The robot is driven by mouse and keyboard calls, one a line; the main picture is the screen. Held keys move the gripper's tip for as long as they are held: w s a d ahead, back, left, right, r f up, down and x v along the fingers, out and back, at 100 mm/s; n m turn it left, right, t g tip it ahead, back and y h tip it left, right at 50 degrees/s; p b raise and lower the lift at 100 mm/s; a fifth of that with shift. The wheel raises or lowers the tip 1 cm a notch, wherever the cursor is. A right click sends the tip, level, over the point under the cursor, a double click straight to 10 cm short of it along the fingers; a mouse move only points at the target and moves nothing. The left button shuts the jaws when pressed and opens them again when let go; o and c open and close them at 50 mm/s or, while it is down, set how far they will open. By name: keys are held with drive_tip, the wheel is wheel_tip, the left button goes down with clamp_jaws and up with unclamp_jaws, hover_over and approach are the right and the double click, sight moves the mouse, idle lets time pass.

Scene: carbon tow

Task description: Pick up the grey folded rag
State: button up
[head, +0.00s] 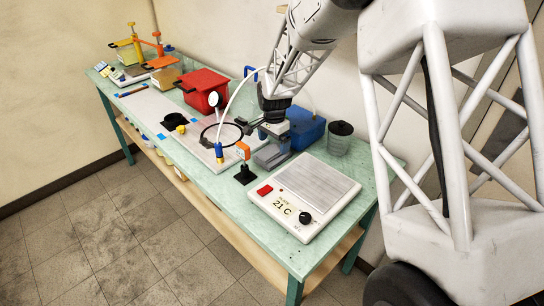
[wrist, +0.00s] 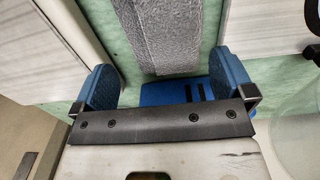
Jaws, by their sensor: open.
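The grey folded rag (head: 270,156) lies on the green bench top between the hot plate and the pale board. In the wrist view the rag (wrist: 162,35) is a long ribbed grey strip running up from between my fingers. My gripper (wrist: 163,66) is open and its two blue fingers stand apart, one on each side of the rag's near end. In the head view my gripper (head: 274,127) hangs over the rag's back end. The fingertips are hard to make out there, and I cannot tell the exact height.
The hot plate (head: 304,193) reading 21 C sits to the right of the rag. An orange-topped stand (head: 243,160) and black ring (head: 221,134) are to the left. A red bin (head: 204,90) stands farther left.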

sight(274, 152)
drive_tip(key=shift+s+f, duration=0.1)
drive_tip(key=shift+f, duration=2.5)
drive_tip(key=shift+c, duration=0.2)
drive_tip(key=c, duration=0.6)
drive_tip(key=shift+r, duration=5)
drive_tip(key=shift+a, duration=0.1)
